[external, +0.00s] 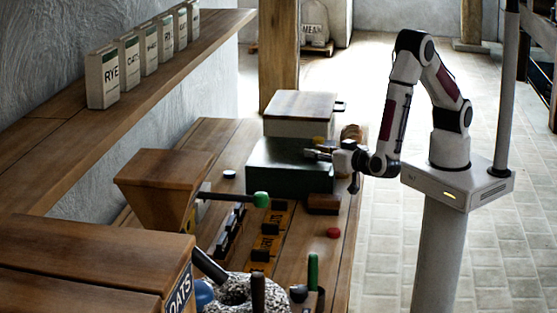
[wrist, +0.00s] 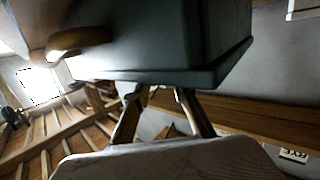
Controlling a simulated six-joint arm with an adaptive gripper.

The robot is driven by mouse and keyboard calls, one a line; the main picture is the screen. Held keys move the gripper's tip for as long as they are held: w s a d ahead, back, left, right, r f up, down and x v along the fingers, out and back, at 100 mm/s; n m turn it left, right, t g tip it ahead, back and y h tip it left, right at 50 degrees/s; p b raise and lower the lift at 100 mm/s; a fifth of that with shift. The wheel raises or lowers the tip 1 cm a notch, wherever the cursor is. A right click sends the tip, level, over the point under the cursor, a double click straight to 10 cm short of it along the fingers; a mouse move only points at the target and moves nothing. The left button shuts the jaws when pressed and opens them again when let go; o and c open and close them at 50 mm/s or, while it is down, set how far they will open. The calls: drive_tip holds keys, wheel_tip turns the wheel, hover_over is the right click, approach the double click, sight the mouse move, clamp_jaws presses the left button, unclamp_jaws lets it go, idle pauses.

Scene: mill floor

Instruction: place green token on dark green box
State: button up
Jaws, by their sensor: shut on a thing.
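The dark green box (external: 285,172) stands on the far part of the bench and fills the top of the wrist view (wrist: 150,45). A pale box with a brown lid (external: 298,116) sits on its rear part. My gripper (external: 312,154) reaches in from the right, level with the dark green box's top front edge. Its fingers also show in the wrist view (wrist: 160,94), with the tips close to the box's edge. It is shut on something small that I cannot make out. I do not see the green token lying elsewhere.
A wooden hopper (external: 165,180), a green-knobbed handle (external: 261,199) and a millstone (external: 236,290) stand nearer. A brown block (external: 323,205) lies below my gripper.

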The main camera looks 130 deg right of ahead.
drive_tip(key=shift+f, duration=0.1)
drive_tip(key=o, duration=0.7)
drive_tip(key=shift+o, duration=0.2)
drive_tip(key=shift+a, duration=0.1)
drive_tip(key=s+a+r, duration=0.1)
drive_tip(key=a+r, duration=0.1)
drive_tip(key=a, duration=0.9)
drive_tip(key=shift+a, duration=0.35)
